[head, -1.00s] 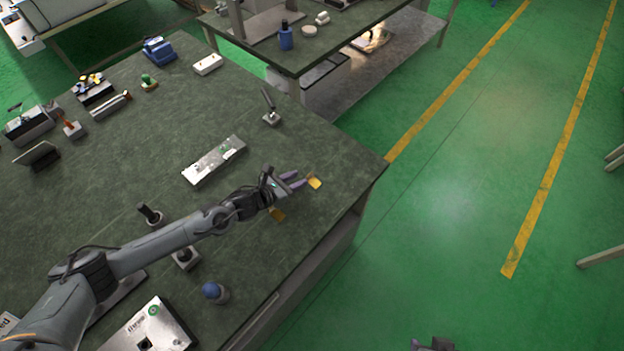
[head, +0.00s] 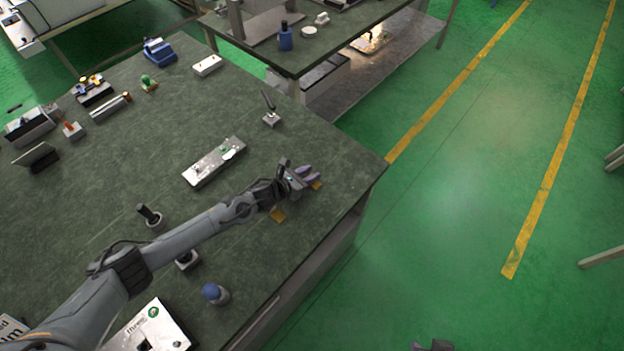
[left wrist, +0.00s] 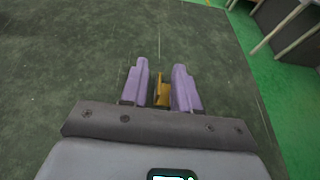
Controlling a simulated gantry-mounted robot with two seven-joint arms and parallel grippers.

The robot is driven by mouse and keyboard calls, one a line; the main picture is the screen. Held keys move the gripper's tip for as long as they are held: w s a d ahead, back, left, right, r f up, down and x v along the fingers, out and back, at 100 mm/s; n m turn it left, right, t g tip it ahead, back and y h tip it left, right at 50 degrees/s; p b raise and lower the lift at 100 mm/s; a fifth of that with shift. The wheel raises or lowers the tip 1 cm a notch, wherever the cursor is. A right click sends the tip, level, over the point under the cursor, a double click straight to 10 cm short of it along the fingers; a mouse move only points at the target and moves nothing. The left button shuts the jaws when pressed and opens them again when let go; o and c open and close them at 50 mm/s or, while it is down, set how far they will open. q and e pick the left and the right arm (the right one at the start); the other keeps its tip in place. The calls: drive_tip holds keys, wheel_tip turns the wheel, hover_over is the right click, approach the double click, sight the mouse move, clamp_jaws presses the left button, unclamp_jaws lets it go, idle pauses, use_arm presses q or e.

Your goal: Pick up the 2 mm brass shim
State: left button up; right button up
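A small yellow brass piece (head: 317,184) lies near the right edge of the dark green bench top, partly hidden by my left gripper (head: 306,173). A second brass-coloured piece (head: 278,215) lies by my left wrist; I cannot read a thickness on either. In the left wrist view my left gripper (left wrist: 161,86) has its two purple fingers apart, pointing down at the bench. A brass piece (left wrist: 161,94) shows in the gap between them, nearer the right finger, with no clear grip on it. A dark part at the bottom edge (head: 433,346) may be my right gripper, mostly cut off.
A silver plate (head: 205,168) lies left of the gripper. A lever on a small base (head: 271,114) stands behind it, and a blue-topped knob (head: 213,293) stands in front. The bench around the brass pieces is bare, and its edge is close on the right.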

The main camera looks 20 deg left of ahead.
use_arm(q)
clamp_jaws()
drive_tip(key=shift+r, duration=0.15)
